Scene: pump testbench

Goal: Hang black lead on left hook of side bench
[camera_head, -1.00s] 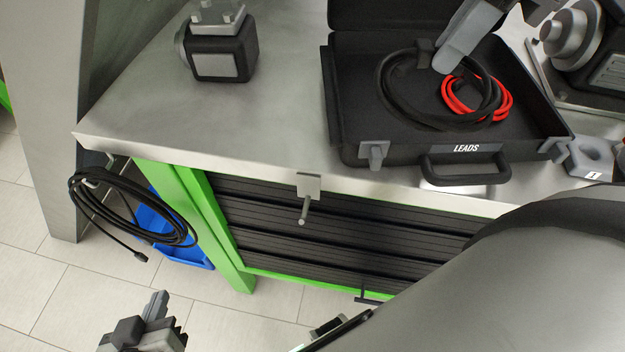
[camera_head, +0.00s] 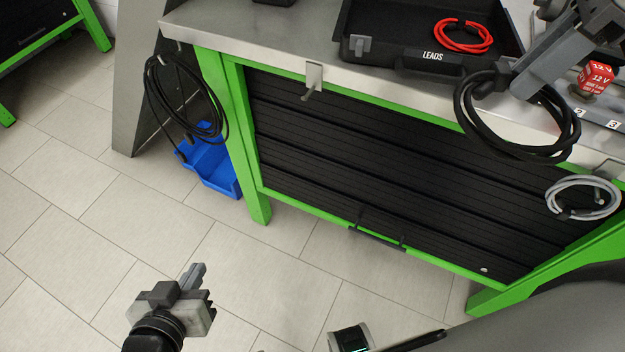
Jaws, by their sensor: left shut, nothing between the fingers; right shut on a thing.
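The black lead (camera_head: 520,118) is a coiled loop hanging from my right gripper (camera_head: 520,88) in front of the bench's front edge, right of the LEADS case. My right gripper is shut on it; the fingertips partly hide the top of the coil. An empty metal hook (camera_head: 313,80) sticks out from the bench's front edge (camera_head: 270,48), at its left part. The held lead is well to the right of this hook and apart from it. My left gripper (camera_head: 198,278) is shut and empty, low at the left over the floor.
The open LEADS case (camera_head: 420,60) holds a red lead (camera_head: 462,36). A grey coil (camera_head: 582,198) hangs at the bench's right end, another black cable coil (camera_head: 187,100) at its left side. A blue bin (camera_head: 212,165) is below. A red 12 V block (camera_head: 596,77) stands right.

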